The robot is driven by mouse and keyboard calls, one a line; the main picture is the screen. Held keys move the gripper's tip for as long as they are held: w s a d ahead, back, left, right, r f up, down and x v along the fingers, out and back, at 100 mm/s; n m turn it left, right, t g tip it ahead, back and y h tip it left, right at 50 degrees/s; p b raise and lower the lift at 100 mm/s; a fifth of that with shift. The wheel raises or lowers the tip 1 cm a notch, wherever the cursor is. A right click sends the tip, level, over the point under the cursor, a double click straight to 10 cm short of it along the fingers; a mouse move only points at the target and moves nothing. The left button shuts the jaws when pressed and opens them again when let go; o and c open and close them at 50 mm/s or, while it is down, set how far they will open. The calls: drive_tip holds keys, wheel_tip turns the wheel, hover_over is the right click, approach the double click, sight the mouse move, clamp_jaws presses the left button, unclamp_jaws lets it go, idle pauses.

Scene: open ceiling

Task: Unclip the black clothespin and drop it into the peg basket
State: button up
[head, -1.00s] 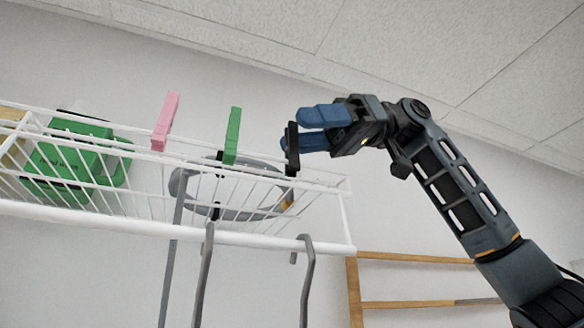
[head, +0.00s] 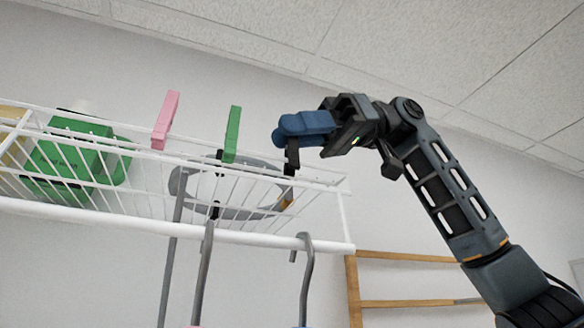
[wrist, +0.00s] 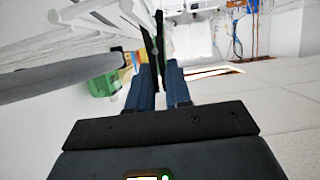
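The black clothespin (head: 291,158) is upright on the front wire rail of the white wire shelf (head: 250,240), near its right end. The blue fingers of my gripper (head: 284,130) are at its upper end and cover its top in the head view. In the wrist view the clothespin (wrist: 155,45) shows as a thin dark strip between the fingertips (wrist: 159,70). A narrow space lies between the fingers, but I cannot tell whether they press on the clothespin. I cannot make out a peg basket in either view.
A green clothespin (head: 232,134) and a pink clothespin (head: 165,120) stand on the same rail to the left. A green object (head: 65,160) and a grey ring-shaped item (head: 178,182) lie in the shelf. Grey hooks (head: 307,275) hang below. A wooden rack (head: 352,290) is lower right.

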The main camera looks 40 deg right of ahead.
drive_tip(key=shift+c, duration=0.7)
drive_tip(key=shift+r, duration=0.15)
drive_tip(key=shift+s+r, duration=0.15)
drive_tip(key=shift+r, duration=0.65)
drive_tip(key=shift+s+r, duration=0.1)
drive_tip(key=shift+r, duration=0.7)
drive_tip(key=r, duration=0.1)
drive_tip(key=d+r, duration=0.1)
drive_tip(key=s+d+r, duration=0.1)
drive_tip(key=r, duration=0.1)
drive_tip(key=shift+d, duration=0.25)
